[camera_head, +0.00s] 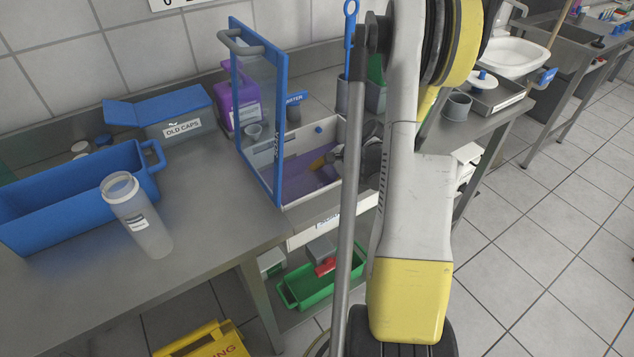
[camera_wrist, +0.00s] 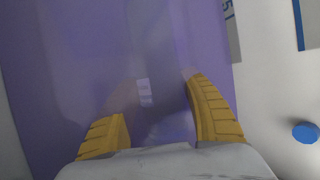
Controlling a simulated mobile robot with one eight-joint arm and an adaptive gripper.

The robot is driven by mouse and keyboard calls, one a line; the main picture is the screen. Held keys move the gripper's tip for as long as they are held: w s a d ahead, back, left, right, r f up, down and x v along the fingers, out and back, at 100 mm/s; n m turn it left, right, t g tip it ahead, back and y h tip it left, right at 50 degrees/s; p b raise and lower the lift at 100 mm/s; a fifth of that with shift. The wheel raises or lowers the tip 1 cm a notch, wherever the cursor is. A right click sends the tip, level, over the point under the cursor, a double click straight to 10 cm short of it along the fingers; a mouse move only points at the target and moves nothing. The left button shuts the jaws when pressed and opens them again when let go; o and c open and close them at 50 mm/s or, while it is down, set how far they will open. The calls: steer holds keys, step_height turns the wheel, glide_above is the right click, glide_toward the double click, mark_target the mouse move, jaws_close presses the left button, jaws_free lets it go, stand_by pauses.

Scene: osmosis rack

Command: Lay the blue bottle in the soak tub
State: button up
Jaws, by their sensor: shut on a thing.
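The soak tub (camera_head: 262,157) is a pale open-topped tub with purple liquid in it, standing at the middle of the bench. My gripper (camera_head: 319,162) is low inside the tub, its yellow fingers partly hidden by my arm in the head view. In the wrist view my gripper (camera_wrist: 158,96) is shut on a faint, see-through bottle (camera_wrist: 146,92) with a small pale label, seen against the purple. Its blue colour cannot be made out there, nor whether it touches the tub floor. The head view does not show the held bottle clearly.
A blue-framed clear panel (camera_head: 280,150) stands upright at the tub's left side. A clear bottle (camera_head: 150,237) stands on the bench beside a blue bin (camera_head: 80,205). A purple jug (camera_head: 240,95) and an old caps box (camera_head: 180,115) stand behind. Bench front left is clear.

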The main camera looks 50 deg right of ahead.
mark_target(323, 179)
steer(key=shift+f, duration=0.25)
stand_by(0.3)
steer(key=o, duration=1.3)
steer(key=shift+s, duration=0.15)
steer(key=shift+o, duration=0.6)
steer(key=shift+s+d+r, duration=0.1)
steer(key=shift+s+r, duration=0.05)
steer(key=shift+r, duration=0.15)
steer(key=o, duration=0.4)
steer(key=shift+s+d+r+p, duration=0.1)
steer(key=shift+s+r+p, duration=0.05)
steer(key=shift+r+p, duration=0.2)
steer(key=shift+p+v, duration=0.65)
steer(key=shift+v, duration=0.45)
steer(key=shift+p+v, duration=1.4)
steer(key=shift+v, duration=1.55)
steer(key=shift+s, duration=0.1)
